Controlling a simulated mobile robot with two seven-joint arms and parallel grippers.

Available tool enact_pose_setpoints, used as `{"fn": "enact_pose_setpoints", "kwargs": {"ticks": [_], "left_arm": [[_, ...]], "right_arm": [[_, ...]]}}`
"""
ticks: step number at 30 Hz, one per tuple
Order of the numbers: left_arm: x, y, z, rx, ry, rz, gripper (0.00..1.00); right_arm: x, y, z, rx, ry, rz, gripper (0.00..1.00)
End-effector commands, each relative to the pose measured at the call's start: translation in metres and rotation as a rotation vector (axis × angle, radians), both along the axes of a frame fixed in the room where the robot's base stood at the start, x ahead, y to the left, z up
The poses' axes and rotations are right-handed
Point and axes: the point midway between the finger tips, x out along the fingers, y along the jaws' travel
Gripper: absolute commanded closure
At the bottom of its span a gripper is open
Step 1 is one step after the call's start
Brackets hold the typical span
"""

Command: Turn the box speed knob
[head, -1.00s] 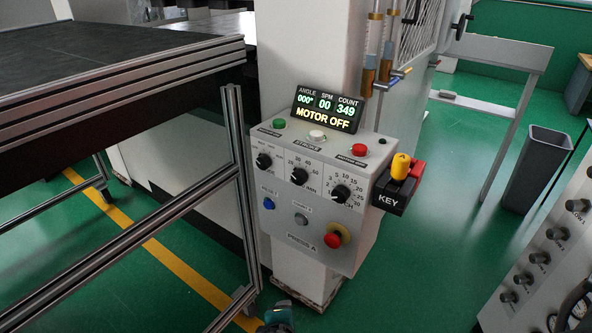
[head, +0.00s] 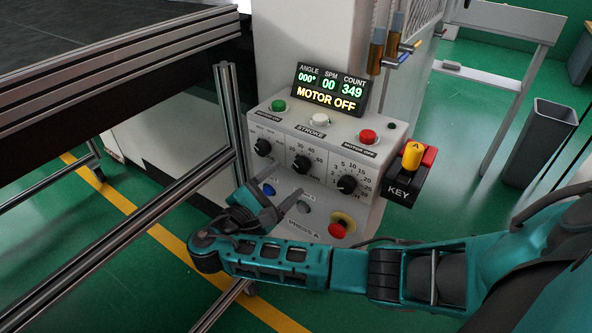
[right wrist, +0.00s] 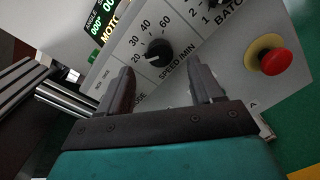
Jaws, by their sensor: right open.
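The box (head: 315,215) is a light grey control panel with a lit display reading MOTOR OFF. Its speed knob (head: 302,164) is the black middle dial of three. In the right wrist view the speed knob (right wrist: 157,50) sits above the SPEED /MIN label, its white mark toward the lower left. My right gripper (head: 273,190) is open and empty in front of the panel, below the speed knob. In the right wrist view its fingertips (right wrist: 163,73) are spread, with the knob beyond and between them, apart from both. My left gripper is not in view.
Two other black dials (head: 263,147) (head: 347,184) flank the speed knob. A red emergency button (head: 341,225), a blue button (head: 268,190) and a yellow key switch (head: 412,155) are close by. A metal frame post (head: 232,120) stands left of the box.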

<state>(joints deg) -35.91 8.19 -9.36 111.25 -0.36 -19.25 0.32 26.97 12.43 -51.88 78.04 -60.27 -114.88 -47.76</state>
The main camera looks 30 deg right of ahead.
Motion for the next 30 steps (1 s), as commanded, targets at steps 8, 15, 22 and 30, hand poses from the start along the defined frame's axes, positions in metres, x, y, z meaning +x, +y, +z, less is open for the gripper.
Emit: {"fn": "enact_pose_setpoints", "kwargs": {"ticks": [8, 15, 22, 30], "left_arm": [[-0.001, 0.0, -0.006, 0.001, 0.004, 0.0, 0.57], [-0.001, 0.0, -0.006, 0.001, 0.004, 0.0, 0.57], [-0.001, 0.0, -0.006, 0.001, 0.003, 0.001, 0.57], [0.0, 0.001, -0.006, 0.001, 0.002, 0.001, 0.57]], "right_arm": [[0.015, -0.04, 0.0, 0.001, 0.0, -0.001, 0.35], [0.018, -0.049, 0.0, 0.003, -0.001, 0.001, 0.35], [0.018, -0.049, 0.0, 0.003, 0.0, 0.001, 0.39], [0.018, -0.049, 0.0, 0.003, 0.0, 0.001, 0.64]]}}
